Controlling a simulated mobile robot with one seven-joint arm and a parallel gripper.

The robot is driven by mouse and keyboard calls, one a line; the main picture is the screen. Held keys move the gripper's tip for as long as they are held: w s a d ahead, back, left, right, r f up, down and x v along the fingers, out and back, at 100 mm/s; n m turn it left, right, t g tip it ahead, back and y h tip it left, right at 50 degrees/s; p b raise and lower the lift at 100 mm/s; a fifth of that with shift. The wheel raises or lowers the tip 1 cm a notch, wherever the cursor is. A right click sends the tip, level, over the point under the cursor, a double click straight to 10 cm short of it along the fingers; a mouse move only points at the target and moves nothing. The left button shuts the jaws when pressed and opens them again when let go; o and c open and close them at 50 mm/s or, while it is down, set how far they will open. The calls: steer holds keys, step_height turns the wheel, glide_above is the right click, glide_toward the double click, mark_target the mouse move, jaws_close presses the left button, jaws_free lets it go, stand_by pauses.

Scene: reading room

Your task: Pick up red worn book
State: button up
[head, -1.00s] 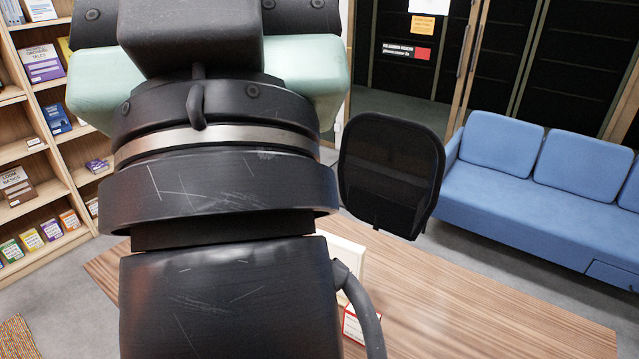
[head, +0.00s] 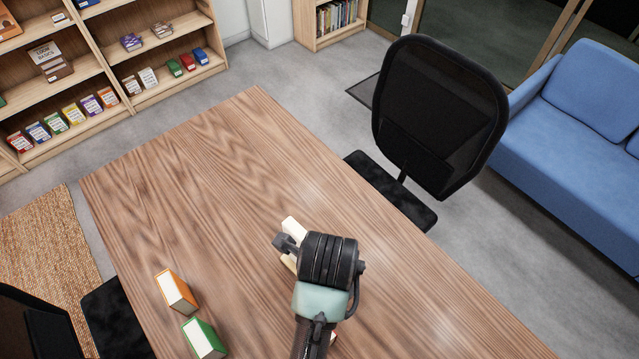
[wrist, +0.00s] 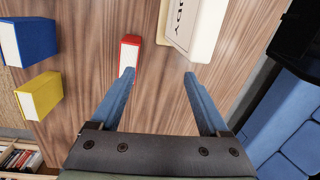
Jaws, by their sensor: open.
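A red book (wrist: 130,54) with a pale top lies on the wooden table in the wrist view, just beyond my left fingertip. In the head view only a small red edge (head: 333,339) shows beside my arm. Whether the book is worn is too small to tell. My gripper (wrist: 158,76) is open and empty, with its blue fingers well apart over the table. The red book is near the left finger, not centred between the two. In the head view my wrist hides the fingers.
A cream box-like item (wrist: 200,28) with dark lettering stands close to the right of the red book. Blue (wrist: 28,42) and yellow (wrist: 39,95) books lie to the left. The table's upper left (head: 220,150) is clear.

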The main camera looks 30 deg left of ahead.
steer(key=shift+m+g, duration=0.7)
steer(key=s+f, duration=0.1)
steer(key=s, duration=0.1)
steer(key=s+f, duration=0.1)
steer(key=s, duration=0.1)
steer(key=shift+s+d+f, duration=0.1)
steer(key=shift+f, duration=0.1)
step_height(320, 180, down, 6)
steer(key=shift+r, duration=0.1)
steer(key=shift+s+d+f, duration=0.1)
steer(key=shift+s+f, duration=0.05)
steer(key=shift+f, duration=1.45)
steer(key=shift+s+f, duration=0.15)
steer(key=shift+f, duration=1.4)
jaws_close()
